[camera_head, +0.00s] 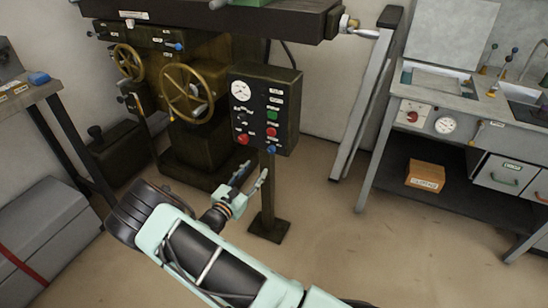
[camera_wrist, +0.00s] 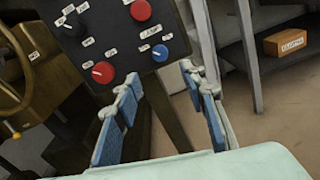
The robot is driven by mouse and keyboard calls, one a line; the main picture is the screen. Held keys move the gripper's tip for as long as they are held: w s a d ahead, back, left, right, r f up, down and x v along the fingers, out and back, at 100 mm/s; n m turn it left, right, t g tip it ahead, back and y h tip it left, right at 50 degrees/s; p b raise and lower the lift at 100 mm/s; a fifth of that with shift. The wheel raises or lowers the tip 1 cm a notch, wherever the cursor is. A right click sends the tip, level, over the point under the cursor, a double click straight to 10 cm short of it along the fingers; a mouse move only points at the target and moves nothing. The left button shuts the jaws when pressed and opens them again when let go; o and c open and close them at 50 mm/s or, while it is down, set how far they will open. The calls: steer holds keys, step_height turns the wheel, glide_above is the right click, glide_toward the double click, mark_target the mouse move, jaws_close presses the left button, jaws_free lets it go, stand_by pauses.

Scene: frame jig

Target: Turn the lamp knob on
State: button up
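A dark control box (camera_head: 265,108) stands on a post in the middle of the head view. Its face bears a dial, buttons and labelled knobs. A red knob with a white pointer line (camera_wrist: 103,72) is at its lower left in the wrist view. A blue knob (camera_wrist: 160,52) is at its lower right, and a black knob (camera_wrist: 75,20) is higher up at the left.
A brown machine with a brass handwheel (camera_head: 187,93) stands left of the box. A grey slanted frame post (camera_head: 366,100) and a workbench (camera_head: 385,125) stand to the right. An orange box (camera_head: 426,176) lies on the bench's lower shelf. Floor between post and bench is clear.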

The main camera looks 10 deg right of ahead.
mark_target(270, 152)
steer(key=b+x, duration=0.1)
steer(key=x, duration=0.8)
steer(key=shift+w+d, duration=0.3)
jaws_close()
